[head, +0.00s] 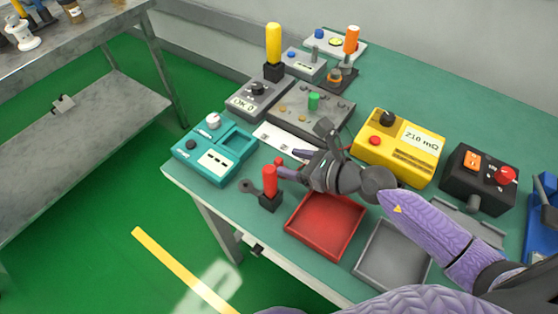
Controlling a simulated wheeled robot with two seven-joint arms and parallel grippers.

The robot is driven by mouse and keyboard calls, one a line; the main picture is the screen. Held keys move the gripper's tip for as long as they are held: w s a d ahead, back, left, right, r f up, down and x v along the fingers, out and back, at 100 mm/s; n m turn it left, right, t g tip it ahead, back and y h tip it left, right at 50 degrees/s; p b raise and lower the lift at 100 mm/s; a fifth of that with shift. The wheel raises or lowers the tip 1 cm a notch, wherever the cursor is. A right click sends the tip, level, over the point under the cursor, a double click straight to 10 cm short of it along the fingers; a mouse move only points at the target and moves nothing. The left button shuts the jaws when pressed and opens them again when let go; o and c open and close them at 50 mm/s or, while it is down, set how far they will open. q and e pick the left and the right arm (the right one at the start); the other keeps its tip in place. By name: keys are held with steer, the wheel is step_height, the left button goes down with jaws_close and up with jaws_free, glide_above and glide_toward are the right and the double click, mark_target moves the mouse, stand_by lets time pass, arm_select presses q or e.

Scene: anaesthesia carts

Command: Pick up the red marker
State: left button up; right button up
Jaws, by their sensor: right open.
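The red marker (270,180) stands upright in a small black holder (270,202) near the table's front left edge. My right gripper (287,163) reaches in from the right, with its fingers pointing left toward the marker. It is open, and its fingertips are just right of the marker's upper part. The lower finger looks very close to the marker; I cannot tell whether it touches. My left gripper is not in view.
A red tray (325,226) and a grey tray (392,255) lie below my right arm. A teal device (215,150) stands left, a yellow meter (400,148) right. A yellow-handled tool (273,45) stands upright behind. Green floor lies beyond the table edge.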

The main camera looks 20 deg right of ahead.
mark_target(282, 162)
steer(key=x, duration=0.2)
steer(key=b+x, duration=0.1)
steer(key=x, duration=0.2)
steer(key=shift+a, duration=0.45)
jaws_close()
